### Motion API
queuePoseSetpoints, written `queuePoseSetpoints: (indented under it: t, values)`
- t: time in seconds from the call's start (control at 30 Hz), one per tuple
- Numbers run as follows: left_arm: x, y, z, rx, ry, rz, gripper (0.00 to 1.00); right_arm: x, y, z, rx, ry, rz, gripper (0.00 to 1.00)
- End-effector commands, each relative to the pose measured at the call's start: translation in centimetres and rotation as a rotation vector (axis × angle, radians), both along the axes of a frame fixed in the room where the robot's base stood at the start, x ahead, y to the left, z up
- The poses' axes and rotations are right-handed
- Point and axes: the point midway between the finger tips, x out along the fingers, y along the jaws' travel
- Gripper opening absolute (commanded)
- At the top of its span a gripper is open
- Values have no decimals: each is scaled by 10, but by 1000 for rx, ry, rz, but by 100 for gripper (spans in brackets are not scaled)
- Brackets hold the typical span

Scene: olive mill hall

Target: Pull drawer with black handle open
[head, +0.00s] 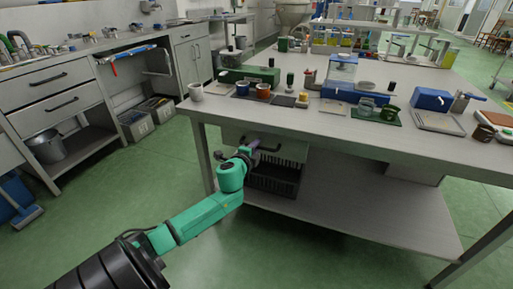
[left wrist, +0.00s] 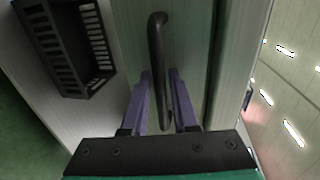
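The drawer (head: 291,150) is a pale front under the near edge of the central table. It also shows in the left wrist view (left wrist: 190,40). Its black bar handle (head: 270,149) is partly hidden by my left gripper in the head view. In the left wrist view the handle (left wrist: 156,40) runs between the two purple fingers. My left gripper (head: 252,145) is open around the handle, with a visible gap on the right side of the bar. The drawer looks shut. My right gripper is not in view.
A dark slatted crate (head: 275,180) sits on the table's lower shelf (head: 350,215), just below the drawer. Cups, boxes and trays crowd the tabletop (head: 300,118). Another cabinet with black-handled drawers (head: 50,85) stands at left. Green floor (head: 110,205) is clear between them.

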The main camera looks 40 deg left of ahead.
Motion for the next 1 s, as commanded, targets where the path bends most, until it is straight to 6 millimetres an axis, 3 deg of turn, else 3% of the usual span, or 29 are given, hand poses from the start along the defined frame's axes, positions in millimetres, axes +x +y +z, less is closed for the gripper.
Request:
queuePoseSetpoints:
  t: [0.03,0.07,1.0]
  values:
    - [0,0,0,0,0,0,6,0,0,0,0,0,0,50]
    - [0,0,0,0,0,0,0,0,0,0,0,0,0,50]
    - [0,-1,-1,-1,0,-1,0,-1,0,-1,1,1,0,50]
